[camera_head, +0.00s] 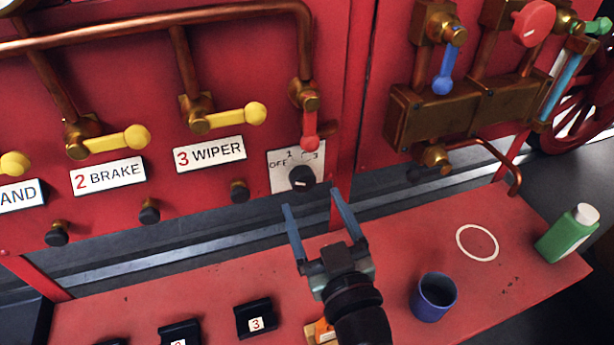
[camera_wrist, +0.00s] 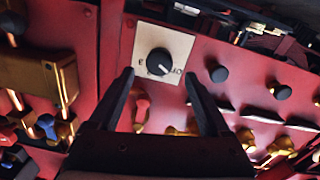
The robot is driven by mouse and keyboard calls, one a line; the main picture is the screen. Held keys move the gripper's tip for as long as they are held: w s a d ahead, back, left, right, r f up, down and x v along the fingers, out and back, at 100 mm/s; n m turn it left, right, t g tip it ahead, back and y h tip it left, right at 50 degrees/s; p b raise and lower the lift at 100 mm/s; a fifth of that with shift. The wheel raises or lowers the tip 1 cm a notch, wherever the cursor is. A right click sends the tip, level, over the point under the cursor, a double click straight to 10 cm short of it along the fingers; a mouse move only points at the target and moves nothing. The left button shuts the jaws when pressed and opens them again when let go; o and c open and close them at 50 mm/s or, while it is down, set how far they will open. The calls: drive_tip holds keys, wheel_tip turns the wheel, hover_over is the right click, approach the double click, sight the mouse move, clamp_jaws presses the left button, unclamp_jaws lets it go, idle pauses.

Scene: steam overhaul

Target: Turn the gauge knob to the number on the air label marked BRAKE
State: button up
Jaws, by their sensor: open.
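The black gauge knob (camera_head: 302,178) sits on a white dial plate (camera_head: 281,184) on the red panel. OFF, 1 and 3 are readable around it; the place between 1 and 3 is unclear. In the wrist view the knob (camera_wrist: 158,62) shows a pale mark at its lower right, seemingly towards OFF. The BRAKE label (camera_head: 110,176) carries a red 2. My gripper (camera_head: 312,199) is open and empty, its fingertips just below and in front of the knob. In the wrist view my gripper (camera_wrist: 157,74) has the knob between and beyond its tips, apparently not touching.
The WIPER label (camera_head: 210,154) carries a red 3. A red lever (camera_head: 310,130) hangs just above the dial and yellow levers (camera_head: 230,117) stand left. The red shelf below holds a blue cup (camera_head: 433,298), a green bottle (camera_head: 568,234) and black holders (camera_head: 256,317).

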sight(304, 184)
drive_tip(key=p+x, duration=0.1)
drive_tip(key=x, duration=0.4)
clamp_jaws()
idle(0.4)
